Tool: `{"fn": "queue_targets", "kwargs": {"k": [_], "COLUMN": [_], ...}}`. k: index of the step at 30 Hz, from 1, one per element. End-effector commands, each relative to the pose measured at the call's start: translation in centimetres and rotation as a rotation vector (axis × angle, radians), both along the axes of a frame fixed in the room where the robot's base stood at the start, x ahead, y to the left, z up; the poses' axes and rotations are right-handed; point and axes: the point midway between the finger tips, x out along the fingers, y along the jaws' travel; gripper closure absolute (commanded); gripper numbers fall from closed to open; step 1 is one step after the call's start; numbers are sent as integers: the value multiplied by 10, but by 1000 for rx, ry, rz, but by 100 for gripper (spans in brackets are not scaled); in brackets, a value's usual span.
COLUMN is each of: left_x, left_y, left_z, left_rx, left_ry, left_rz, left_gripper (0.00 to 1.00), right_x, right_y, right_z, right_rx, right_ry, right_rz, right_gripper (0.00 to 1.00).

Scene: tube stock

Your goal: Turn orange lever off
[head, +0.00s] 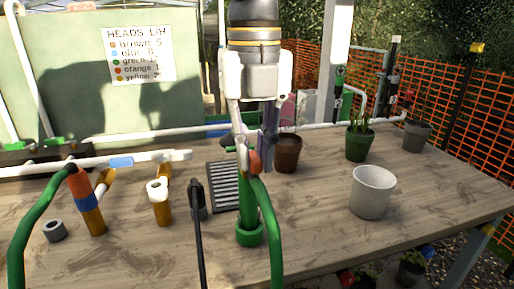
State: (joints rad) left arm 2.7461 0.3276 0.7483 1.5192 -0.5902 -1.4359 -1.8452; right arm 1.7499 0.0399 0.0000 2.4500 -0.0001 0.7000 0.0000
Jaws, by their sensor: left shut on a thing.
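My left gripper (254,148) comes down from the top middle in the head view. Its fingers are shut around the top of a green upright pipe fitting (249,212) on the wooden table. A rounded orange part, the orange lever (255,162), shows at the fingertips. The fingers hide part of it, so its exact angle cannot be told. A short green bar (240,149) sticks out to the left beside the fingers. My right gripper is not in view.
A green hose (270,230) curves down from the fitting. White pipes and orange-brown tube stubs (160,205) stand at left, with a black-handled tool (197,195) nearer. A grey tray (222,185), white pot (372,192) and plant pots (360,145) share the table (320,240). A sign (138,55) hangs behind.

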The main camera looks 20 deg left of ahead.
Motion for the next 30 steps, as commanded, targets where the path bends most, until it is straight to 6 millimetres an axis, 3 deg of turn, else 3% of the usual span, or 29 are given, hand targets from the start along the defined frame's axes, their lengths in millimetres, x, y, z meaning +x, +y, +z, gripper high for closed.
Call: {"fn": "queue_targets", "kwargs": {"k": [15, 16, 18, 27, 30], "left_x": [0, 0, 0, 0, 0], "left_y": [1, 1, 1, 1, 0], "left_z": [-1, -1, -1, 1, 11], "left_rx": [1, 1, 1, 0, 0], "left_ry": [1, 1, 1, 0, -3], "left_rz": [-18, -18, -18, -17, -16], "left_gripper": [100, 83, 67, 65, 65], "right_x": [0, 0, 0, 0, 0], "right_y": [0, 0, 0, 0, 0], "right_z": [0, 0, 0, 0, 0], "right_rx": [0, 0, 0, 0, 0], "right_ry": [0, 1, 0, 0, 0], "right_rz": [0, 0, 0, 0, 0], "right_gripper": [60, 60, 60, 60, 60]}}
